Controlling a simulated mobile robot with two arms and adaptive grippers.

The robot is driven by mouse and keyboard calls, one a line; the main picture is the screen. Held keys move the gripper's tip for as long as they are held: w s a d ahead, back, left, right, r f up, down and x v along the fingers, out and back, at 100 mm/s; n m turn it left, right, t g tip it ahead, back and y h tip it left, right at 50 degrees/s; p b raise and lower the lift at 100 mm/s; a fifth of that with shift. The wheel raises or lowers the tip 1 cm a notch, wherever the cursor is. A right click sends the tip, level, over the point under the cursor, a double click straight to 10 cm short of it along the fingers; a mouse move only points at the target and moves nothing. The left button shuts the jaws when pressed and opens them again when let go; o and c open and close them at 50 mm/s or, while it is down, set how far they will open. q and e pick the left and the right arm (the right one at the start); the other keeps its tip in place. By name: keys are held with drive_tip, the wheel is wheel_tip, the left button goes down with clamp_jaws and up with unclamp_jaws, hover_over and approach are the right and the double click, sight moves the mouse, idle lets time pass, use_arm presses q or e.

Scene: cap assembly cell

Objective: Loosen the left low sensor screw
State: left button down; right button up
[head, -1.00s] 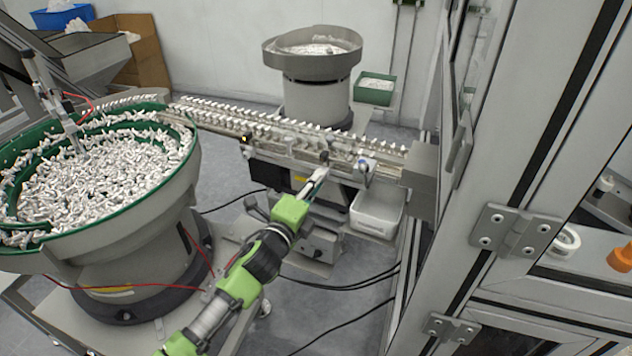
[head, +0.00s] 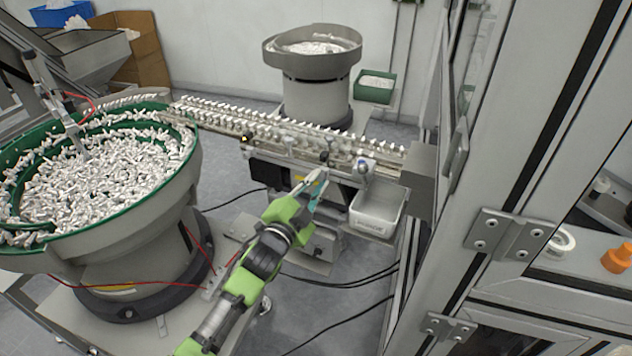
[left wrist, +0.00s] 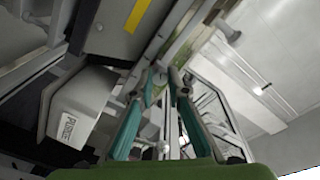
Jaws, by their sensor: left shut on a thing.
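My left gripper (head: 319,178) reaches up to the front of the feed rail (head: 290,135), just below its edge. In the left wrist view its two teal fingers (left wrist: 163,82) converge at the rail's underside. They are closed on a small part at their tips, which sits where the left low sensor screw would be. The fingertips hide most of that part, so its shape does not show. A dark sensor fitting (head: 325,157) sits on the rail just above the fingertips. My right gripper is in neither view.
A white bin (head: 378,212) hangs under the rail, right of my gripper; it also shows in the left wrist view (left wrist: 75,112). A large bowl feeder (head: 150,215) stands left of my arm. A metal-framed cabinet (head: 505,230) stands close on the right.

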use_arm(q)
drive_tip(key=shift+f+n, duration=0.1)
drive_tip(key=shift+n, duration=0.4)
drive_tip(key=c, duration=2)
unclamp_jaws()
drive_tip(key=shift+o, duration=0.2)
drive_tip(key=v, duration=1.2)
